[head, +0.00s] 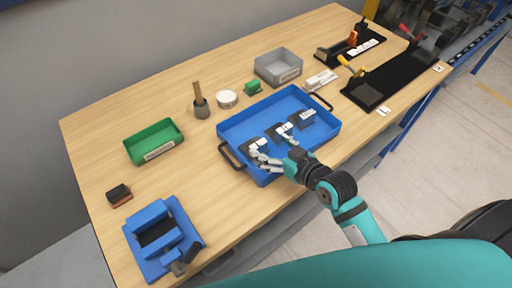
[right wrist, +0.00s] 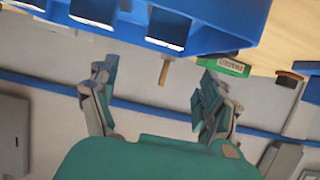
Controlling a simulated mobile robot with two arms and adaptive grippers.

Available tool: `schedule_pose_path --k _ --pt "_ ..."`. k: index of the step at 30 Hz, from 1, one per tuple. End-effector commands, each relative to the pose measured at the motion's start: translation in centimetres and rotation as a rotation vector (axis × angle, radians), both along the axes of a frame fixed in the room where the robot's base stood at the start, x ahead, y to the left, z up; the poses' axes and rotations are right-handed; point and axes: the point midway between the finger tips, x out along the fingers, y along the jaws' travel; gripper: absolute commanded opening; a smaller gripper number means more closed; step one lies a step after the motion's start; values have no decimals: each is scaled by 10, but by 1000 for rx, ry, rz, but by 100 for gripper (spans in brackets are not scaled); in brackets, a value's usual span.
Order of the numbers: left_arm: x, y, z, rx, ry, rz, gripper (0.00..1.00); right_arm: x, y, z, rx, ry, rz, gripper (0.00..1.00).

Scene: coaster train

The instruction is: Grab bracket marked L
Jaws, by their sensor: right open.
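A blue tray (head: 322,138) with black handles stands at the middle of the table. Several dark brackets with white labels lie in it: a near-left one (head: 258,146), a middle one (head: 285,128) and a far-right one (head: 307,114). The letters are too small to read, so I cannot tell which is marked L. My right gripper (head: 266,160) is open over the tray's near-left part, close to the near-left bracket. My left gripper is not in view.
A green bin (head: 153,141), a brush (head: 200,104), a white round tin (head: 227,98) and a grey bin (head: 278,67) stand around the tray. A blue fixture (head: 160,238) is at the near left. Black clamp fixtures (head: 366,92) are at the right.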

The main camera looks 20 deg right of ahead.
Motion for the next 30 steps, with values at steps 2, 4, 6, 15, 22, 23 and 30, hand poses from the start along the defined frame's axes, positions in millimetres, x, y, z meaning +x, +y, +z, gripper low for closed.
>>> schedule_pose_path --k 2,4,6,15,22,23,30 --pt "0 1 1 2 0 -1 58 -1 0 -18 2 6 1 81" --pt "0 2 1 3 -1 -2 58 -1 0 -29 0 5 -1 81" --pt "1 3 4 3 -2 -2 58 8 2 -29 1 -2 -2 81" --pt "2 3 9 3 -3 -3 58 32 12 -39 1 2 -1 81" --pt "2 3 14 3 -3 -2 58 61 22 -53 1 1 -2 81" --pt "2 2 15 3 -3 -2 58 62 23 -54 1 2 -1 81" --pt "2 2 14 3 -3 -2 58 65 24 -56 -1 1 -1 81"
